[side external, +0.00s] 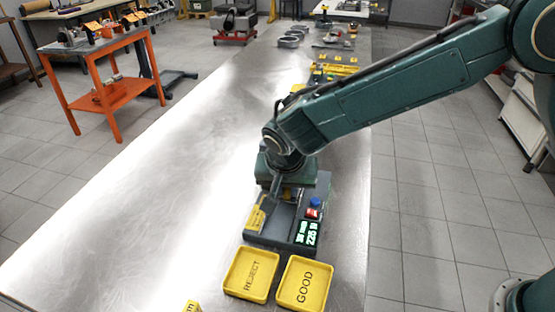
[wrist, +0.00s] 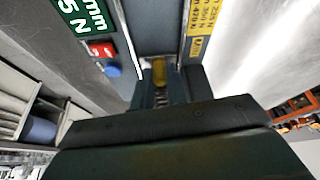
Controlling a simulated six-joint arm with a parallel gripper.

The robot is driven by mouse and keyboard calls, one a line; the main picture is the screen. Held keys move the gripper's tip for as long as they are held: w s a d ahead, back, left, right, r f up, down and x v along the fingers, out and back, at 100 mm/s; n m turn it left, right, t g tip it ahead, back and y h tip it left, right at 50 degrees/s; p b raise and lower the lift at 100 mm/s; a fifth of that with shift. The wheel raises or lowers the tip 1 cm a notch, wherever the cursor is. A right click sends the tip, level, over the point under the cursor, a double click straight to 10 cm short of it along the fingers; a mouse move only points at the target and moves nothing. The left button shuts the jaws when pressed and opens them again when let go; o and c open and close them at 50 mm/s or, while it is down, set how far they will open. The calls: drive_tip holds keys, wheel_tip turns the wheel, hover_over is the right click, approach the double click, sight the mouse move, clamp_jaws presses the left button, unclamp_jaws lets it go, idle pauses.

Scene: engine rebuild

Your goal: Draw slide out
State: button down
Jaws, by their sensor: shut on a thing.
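A green bench tester (side external: 256,237) stands on the steel bench, with a lit display, a red switch and a blue knob. Its grey slide bed (side external: 283,217) runs along the middle; it also shows at the top of the wrist view (wrist: 152,25). My gripper (side external: 277,188) is low over the tester's far half, pointing down. In the wrist view my gripper (wrist: 161,85) is shut on a yellow part of the slide (wrist: 160,72), with coils like a spring just below it. The grip's contact is largely hidden by my wrist in the side view.
Yellow REJECT (side external: 251,274) and GOOD (side external: 304,284) trays lie just in front of the tester. A yellow label plate (side external: 257,215) is on its left side. More yellow trays and parts stand farther back. The bench to the left is clear.

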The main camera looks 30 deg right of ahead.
drive_tip(key=s+a, duration=0.6)
drive_tip(key=shift+s+a, duration=0.35)
drive_tip(key=c, duration=1.5)
unclamp_jaws()
drive_tip(key=shift+a, duration=0.1)
drive_tip(key=shift+o, duration=0.6)
drive_tip(key=shift+r, duration=0.1)
drive_tip(key=v, duration=1.3)
drive_tip(key=shift+s+r, duration=0.15)
drive_tip(key=shift+r, duration=0.15)
